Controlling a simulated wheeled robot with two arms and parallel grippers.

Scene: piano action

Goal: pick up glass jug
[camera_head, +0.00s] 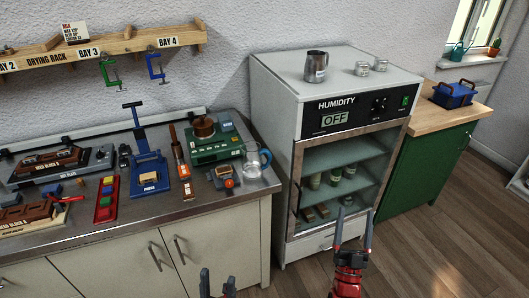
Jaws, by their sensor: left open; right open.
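The glass jug (251,163) is clear with a blue handle and stands upright at the right end of the metal worktop (225,200). My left gripper (218,277) is at the bottom edge of the head view, open and empty, below and in front of the jug; only its finger ends show. My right gripper (353,218) is open and empty in front of the humidity cabinet, to the right of the jug. Neither gripper touches the jug.
A green scale (215,145) with a copper pot and a small orange-grey device (223,177) stand left of the jug. A blue press (149,172) is further left. The humidity cabinet (275,120) rises close to the right of the worktop. A metal pitcher (316,66) stands on top.

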